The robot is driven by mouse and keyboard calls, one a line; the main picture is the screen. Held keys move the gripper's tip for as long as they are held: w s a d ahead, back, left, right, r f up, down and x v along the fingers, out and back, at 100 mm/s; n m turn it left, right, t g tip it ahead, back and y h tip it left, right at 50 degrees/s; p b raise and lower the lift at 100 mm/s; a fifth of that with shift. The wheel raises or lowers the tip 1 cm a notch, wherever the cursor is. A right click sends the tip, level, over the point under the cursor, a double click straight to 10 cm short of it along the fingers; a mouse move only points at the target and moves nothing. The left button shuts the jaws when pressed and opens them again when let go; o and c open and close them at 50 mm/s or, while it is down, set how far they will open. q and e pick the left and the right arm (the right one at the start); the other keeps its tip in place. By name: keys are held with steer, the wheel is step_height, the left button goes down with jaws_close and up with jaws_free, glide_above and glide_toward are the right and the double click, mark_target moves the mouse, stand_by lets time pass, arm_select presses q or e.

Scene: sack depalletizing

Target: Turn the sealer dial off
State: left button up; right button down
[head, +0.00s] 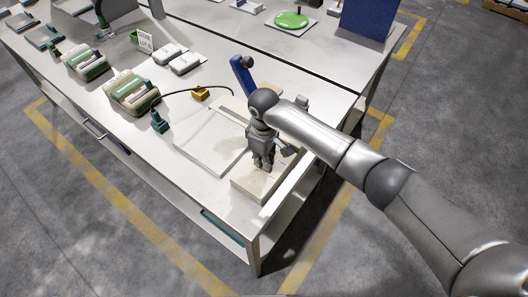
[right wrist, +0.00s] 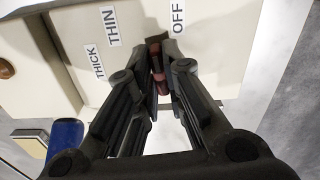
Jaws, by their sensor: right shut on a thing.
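The sealer (head: 243,187) is a cream box at the near right end of the bench. Its face in the right wrist view (right wrist: 215,50) carries the labels THICK, THIN and OFF. The red dial (right wrist: 162,88) sits below the THIN and OFF labels, partly hidden by my fingers; I cannot tell exactly which label it points to. My right gripper (right wrist: 158,78) is shut on the dial. In the head view the same gripper (head: 262,163) points down over the sealer, and the dial is hidden there. My left gripper is not in view.
A blue lever (head: 242,72) stands behind the gripper; a flat pale plate (head: 209,140) lies to its left. A yellow block (head: 200,93), a teal plug-like piece (head: 159,122) with a black cable and green-and-white packs (head: 130,93) lie further left.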

steer(key=shift+m+p, duration=0.55)
steer(key=shift+m, duration=0.15)
steer(key=c, duration=1.5)
jaws_free()
step_height(320, 180, up, 12)
